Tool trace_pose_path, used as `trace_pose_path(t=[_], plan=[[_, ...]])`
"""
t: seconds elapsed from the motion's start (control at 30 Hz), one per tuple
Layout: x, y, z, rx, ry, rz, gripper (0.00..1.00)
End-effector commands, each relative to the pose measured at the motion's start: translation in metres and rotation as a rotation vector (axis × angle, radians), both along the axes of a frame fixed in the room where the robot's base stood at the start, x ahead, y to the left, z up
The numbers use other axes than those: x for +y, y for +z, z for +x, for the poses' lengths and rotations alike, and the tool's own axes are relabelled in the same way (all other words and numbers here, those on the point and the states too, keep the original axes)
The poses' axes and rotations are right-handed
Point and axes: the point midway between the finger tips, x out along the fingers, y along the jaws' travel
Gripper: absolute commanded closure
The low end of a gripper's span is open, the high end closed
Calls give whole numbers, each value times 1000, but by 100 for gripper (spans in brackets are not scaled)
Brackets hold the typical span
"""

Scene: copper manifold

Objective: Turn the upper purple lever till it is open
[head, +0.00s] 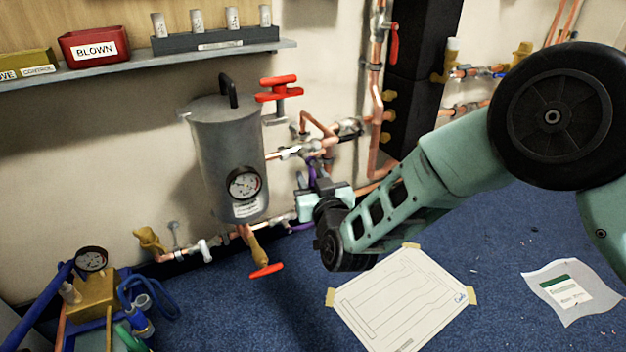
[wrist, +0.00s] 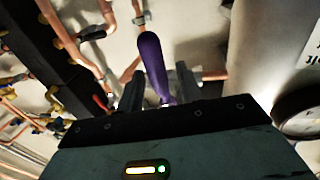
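The upper purple lever (wrist: 152,62) runs between the two fingers of my gripper (wrist: 158,92) in the wrist view. A small gap shows on each side of it, so the gripper looks open around it. In the head view my gripper (head: 311,184) is at the pipework right of the grey tank, and only a bit of the upper purple lever (head: 314,166) shows above it. A lower purple lever (head: 299,227) shows below and left of the gripper, partly hidden by it. The valve body behind the upper lever is mostly hidden.
The grey tank (head: 225,150) with a gauge stands close on the left. Copper pipes (head: 318,125) and a red-handled valve (head: 279,88) are nearby. A black column (head: 412,100) stands to the right. Taped paper (head: 400,300) lies on the blue floor.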

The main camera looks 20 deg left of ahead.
Motion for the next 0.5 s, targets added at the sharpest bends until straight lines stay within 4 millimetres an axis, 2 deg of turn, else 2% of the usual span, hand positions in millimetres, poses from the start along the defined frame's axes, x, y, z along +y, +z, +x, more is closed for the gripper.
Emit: trace_pose_path(t=[0.03, 0.1, 0.13, 0.5], plan=[[0, 0, 0, 0, 0, 0, 75], [0, 0, 0, 0, 0, 0, 94], [0, 0, 0, 0, 0, 0, 100], [-1, 0, 0, -27, 1, -25, 100]])
